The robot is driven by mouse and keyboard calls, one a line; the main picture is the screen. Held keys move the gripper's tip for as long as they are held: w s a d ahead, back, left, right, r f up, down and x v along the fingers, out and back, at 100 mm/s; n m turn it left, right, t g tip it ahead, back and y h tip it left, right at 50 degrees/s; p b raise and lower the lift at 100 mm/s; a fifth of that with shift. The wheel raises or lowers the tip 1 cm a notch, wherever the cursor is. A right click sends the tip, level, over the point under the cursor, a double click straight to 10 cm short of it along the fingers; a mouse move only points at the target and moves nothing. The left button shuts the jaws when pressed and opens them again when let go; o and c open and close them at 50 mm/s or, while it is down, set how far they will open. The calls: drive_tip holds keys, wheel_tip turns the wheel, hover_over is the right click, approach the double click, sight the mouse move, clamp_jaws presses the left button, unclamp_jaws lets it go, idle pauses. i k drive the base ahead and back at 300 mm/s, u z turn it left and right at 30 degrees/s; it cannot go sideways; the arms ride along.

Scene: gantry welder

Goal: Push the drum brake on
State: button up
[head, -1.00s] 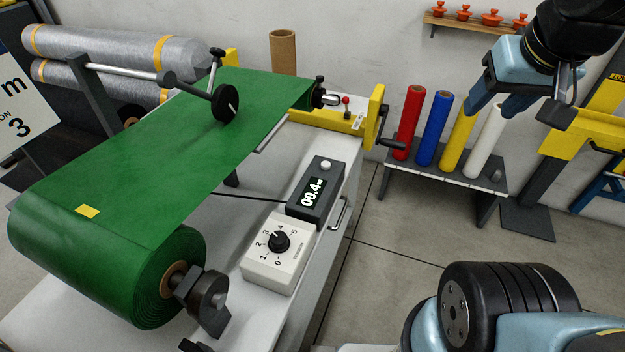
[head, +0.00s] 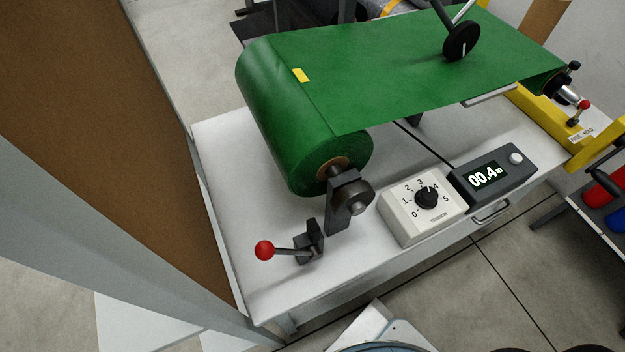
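The green roll (head: 290,120) lies on its holder at the left end of the white table. A black support (head: 345,203) with a round hub stands at its near end. Beside it, a small black bracket (head: 311,242) carries a lever with a red ball knob (head: 264,250), which looks like the drum brake. The lever points left, roughly level, and the knob sits over the table top near its left end. A gap shows between the bracket and the support. My gripper is out of view.
A white dial box (head: 423,206) and a grey counter (head: 493,178) reading 00.4 m stand right of the brake. A brown panel (head: 95,130) rises close on the left. The yellow frame's red-knobbed lever (head: 583,104) is at far right. Table top around the knob is clear.

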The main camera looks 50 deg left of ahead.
sight(264, 250)
drive_tip(key=z, duration=0.05)
drive_tip(key=k, duration=1)
drive_tip(key=z, duration=0.6)
drive_tip(key=i, duration=0.85)
drive_tip(key=u, duration=3.05)
